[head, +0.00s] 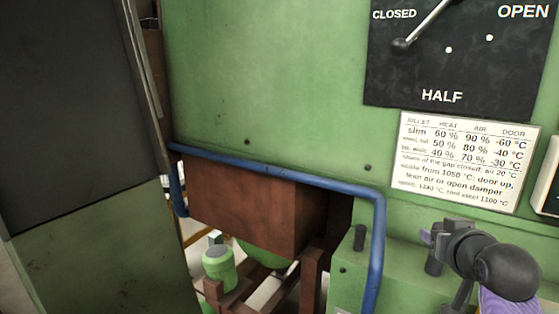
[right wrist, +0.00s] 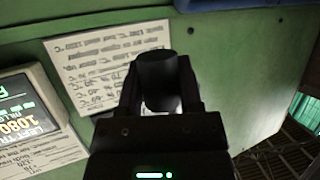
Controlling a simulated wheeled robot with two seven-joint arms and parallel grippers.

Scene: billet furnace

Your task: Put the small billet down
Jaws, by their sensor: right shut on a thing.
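The small billet is a short dark cylinder. It shows upright at the lower right of the head view (head: 434,256) and between the fingers in the right wrist view (right wrist: 157,78). My right gripper (head: 440,238) is shut on it, with one finger on each side in the right wrist view (right wrist: 160,92). The billet is in front of the green machine face. I cannot tell whether its lower end touches anything. My left gripper is not in view.
A blue pipe (head: 378,240) bends down left of the billet. A brown box (head: 250,205) sits beneath the pipe. A black lever panel (head: 450,60) and a white billet chart (head: 465,160) are on the green wall (head: 270,70). A display (right wrist: 25,110) shows at left in the wrist view.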

